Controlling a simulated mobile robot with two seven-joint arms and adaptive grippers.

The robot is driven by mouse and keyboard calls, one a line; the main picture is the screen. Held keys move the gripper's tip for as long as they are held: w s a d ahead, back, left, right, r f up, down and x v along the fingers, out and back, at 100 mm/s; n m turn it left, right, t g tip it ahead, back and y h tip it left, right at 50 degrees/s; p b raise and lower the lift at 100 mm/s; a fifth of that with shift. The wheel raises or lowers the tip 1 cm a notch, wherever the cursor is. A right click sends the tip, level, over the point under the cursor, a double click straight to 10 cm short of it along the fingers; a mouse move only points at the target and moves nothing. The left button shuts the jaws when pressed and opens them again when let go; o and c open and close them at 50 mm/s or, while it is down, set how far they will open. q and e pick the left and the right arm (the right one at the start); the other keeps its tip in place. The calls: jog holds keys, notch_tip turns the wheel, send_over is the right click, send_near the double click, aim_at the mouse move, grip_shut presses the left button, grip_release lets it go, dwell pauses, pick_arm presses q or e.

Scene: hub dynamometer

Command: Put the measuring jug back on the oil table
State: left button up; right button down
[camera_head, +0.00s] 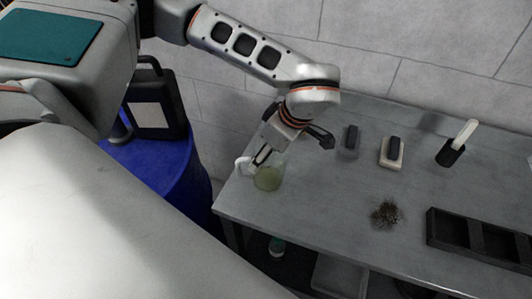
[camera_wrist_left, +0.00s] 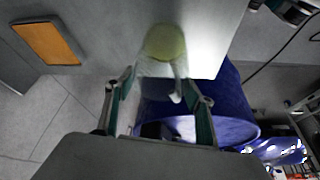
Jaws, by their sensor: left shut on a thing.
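The measuring jug (camera_head: 267,179) is see-through with a yellow-green tint and has a white handle. It is upright at the left end of the grey metal table (camera_head: 310,206). I cannot tell whether its base touches the top. My right gripper is not in view.
A blue drum (camera_head: 172,175) with a black canister (camera_head: 156,100) on it stands left of the table. The table's front middle is clear.

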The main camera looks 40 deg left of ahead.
pick_arm(q)
jog(key=shift+f, duration=0.15)
jog(key=o, duration=1.7)
jog(key=v, duration=1.2)
jog(key=shift+r, duration=0.3)
